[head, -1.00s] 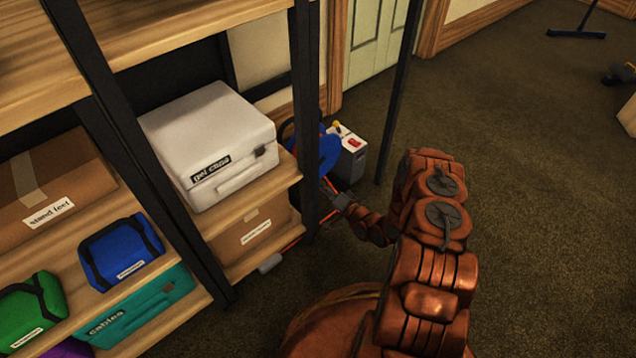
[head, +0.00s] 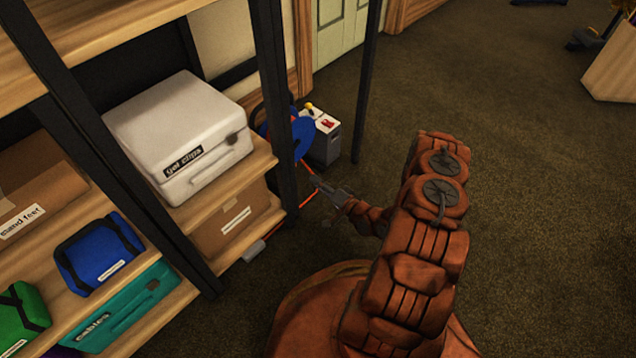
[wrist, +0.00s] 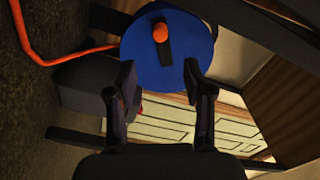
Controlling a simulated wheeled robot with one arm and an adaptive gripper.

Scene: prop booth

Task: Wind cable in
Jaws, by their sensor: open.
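A blue cable reel (head: 303,136) stands on the floor behind the shelf's front post, partly hidden by it. In the wrist view its round blue face (wrist: 183,58) fills the top middle, with an orange knob (wrist: 160,32) on it. An orange cable (head: 307,197) runs from the reel along the floor by the shelf; it also shows at the upper left of the wrist view (wrist: 40,58). My gripper (head: 318,184) is open and empty, in front of the reel and apart from the knob. In the wrist view its fingers (wrist: 158,78) are spread below the knob.
A shelf rack holds a white "gel clips" case (head: 176,140), a cardboard box (head: 232,222) and several coloured bags. A grey box with a red patch (head: 323,140) stands beside the reel. Carpet at right is open.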

